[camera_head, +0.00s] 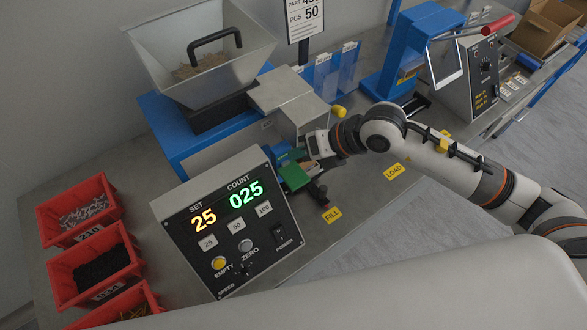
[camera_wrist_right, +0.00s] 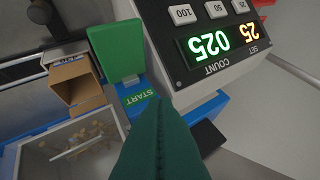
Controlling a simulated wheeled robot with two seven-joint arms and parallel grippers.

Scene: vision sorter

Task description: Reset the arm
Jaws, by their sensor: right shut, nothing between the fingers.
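My right arm reaches in from the right in the head view. Its gripper (camera_head: 289,158) is at the front of the blue counting machine, behind the control box. The dark green fingers are pressed together with a seam between them and hold nothing; they fill the bottom middle of the right wrist view (camera_wrist_right: 159,110). A bright green paddle (camera_head: 294,177) is close beside the fingers. In the right wrist view the paddle (camera_wrist_right: 113,52) stands by a START label (camera_wrist_right: 142,98), apart from the fingertips in the picture. My left gripper is not in view.
The control box (camera_head: 226,222) reads SET 25, COUNT 025. A hopper (camera_head: 200,52) tops the machine. Red bins (camera_head: 78,208) with parts stand at left. A blue press-like device (camera_head: 409,45) stands behind the arm. Bare bench lies around the FILL label (camera_head: 332,214).

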